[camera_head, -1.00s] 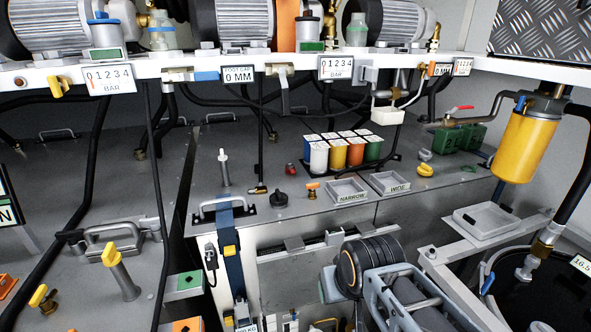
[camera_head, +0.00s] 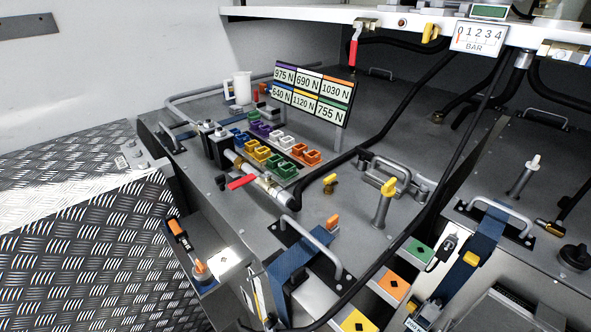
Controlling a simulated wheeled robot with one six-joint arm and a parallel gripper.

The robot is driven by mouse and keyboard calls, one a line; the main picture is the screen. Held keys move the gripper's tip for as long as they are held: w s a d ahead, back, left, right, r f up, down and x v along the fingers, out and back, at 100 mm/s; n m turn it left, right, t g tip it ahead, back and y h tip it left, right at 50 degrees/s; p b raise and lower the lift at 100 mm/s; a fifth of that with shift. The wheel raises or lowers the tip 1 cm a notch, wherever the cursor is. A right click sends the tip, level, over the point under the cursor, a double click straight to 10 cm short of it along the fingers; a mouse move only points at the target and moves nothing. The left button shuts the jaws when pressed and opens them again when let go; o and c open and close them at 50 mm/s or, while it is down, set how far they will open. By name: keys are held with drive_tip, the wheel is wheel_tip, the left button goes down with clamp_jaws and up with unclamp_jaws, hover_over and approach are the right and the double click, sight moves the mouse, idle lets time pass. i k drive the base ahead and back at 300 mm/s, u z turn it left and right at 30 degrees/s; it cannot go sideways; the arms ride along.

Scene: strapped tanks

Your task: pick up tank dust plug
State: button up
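I cannot tell for sure which part is the tank dust plug. A black round knob-like cap (camera_head: 575,256) sits on the tank top at the right edge of the head view. A small yellow-topped brass fitting (camera_head: 329,184) stands on the left tank top (camera_head: 400,240), left of a yellow-handled post (camera_head: 384,203). A small orange-topped piece (camera_head: 332,222) stands near the front strap handle. A white-tipped post (camera_head: 524,176) stands at the right. My gripper is not in view now, so its state does not show.
A sign board with force labels (camera_head: 313,93) stands behind colored small bins (camera_head: 283,142). A red-handled valve (camera_head: 243,182) is on a pipe. Blue straps (camera_head: 290,262), metal handles and black hoses cross the tank tops. A white shelf (camera_head: 390,17) overhangs the back. Tread plate (camera_head: 85,245) is at left.

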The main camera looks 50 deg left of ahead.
sight(220, 181)
drive_tip(key=u, duration=4.25)
drive_tip(key=i, duration=2.45)
drive_tip(key=z, duration=3.35)
drive_tip(key=i, duration=0.15)
drive_tip(key=u, duration=0.05)
